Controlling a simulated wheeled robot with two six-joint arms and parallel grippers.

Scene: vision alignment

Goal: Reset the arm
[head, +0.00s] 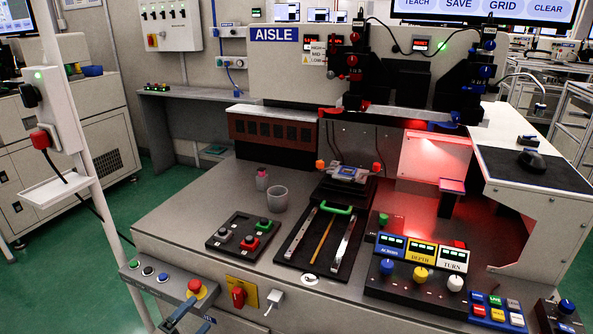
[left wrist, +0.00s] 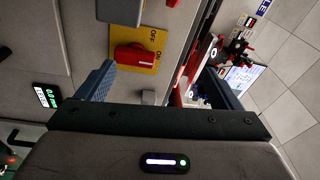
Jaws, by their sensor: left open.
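My left gripper (head: 202,309) is at the bottom edge of the head view, in front of the bench's front panel, near the red emergency button (head: 195,287). Its two blue-grey fingers are apart with nothing between them. They also show in the left wrist view (left wrist: 158,75), spread wide. Beyond them there is a red rotary switch (left wrist: 132,55) on a yellow plate marked OFF. The same switch (head: 238,295) is right of the gripper in the head view. Most of the left arm is out of frame. My right gripper is not in view.
The grey bench (head: 180,215) holds a black knob tray (head: 243,236), a grey cup (head: 277,198), a black tool tray (head: 293,250) and a dial console (head: 420,277). A pale post (head: 85,165) stands at left. The bench's left top is clear.

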